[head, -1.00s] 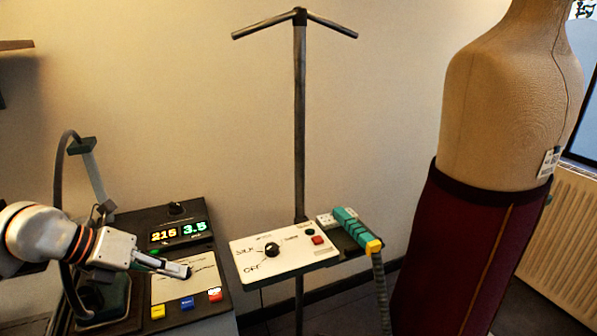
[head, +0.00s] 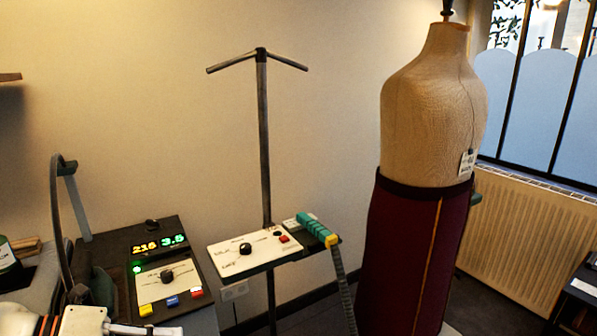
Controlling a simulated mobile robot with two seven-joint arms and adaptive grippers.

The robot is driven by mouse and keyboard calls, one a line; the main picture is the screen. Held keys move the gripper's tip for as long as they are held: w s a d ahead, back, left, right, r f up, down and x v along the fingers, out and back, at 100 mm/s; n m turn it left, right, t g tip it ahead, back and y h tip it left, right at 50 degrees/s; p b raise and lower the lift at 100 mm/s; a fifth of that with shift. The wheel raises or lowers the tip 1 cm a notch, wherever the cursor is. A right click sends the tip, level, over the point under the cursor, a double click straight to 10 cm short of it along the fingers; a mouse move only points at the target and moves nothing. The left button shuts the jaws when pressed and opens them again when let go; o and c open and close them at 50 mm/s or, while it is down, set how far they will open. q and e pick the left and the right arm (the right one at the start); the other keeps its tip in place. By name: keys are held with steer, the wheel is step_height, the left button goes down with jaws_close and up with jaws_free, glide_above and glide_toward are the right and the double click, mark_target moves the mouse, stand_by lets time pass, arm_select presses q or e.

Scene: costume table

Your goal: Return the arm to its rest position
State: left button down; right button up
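My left arm enters at the bottom left corner of the head view. Its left gripper (head: 146,329) lies at the bottom edge, just in front of the black control box (head: 205,268), apart from its knob and buttons. The gripper is partly cut off by the frame, and I cannot tell whether its fingers are open or shut. I see nothing held in it. My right gripper is not in view.
The control box has lit digits, a green light (head: 137,268), a knob (head: 167,275) and coloured buttons. A white panel (head: 228,262) and teal-handled tool (head: 315,227) sit on a pole stand (head: 264,150). A dress form (head: 430,120) in a maroon skirt stands right.

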arm_select(q)
steer(key=s+f+n+t+y, duration=0.3)
steer(key=f+n+t+y, duration=0.1)
steer(key=f+n, duration=0.9)
steer(key=s+f+n+t+y, duration=0.3)
steer(key=f+n+t+y, duration=0.1)
steer(key=f+n, duration=0.95)
steer(key=s+d+f+n+g, duration=0.3)
steer(key=s+f, duration=0.3)
steer(key=s, duration=0.2)
steer(key=shift+d+f+n+y, duration=0.3)
steer(key=shift+d+n+y, duration=0.1)
steer(key=shift+n, duration=0.15)
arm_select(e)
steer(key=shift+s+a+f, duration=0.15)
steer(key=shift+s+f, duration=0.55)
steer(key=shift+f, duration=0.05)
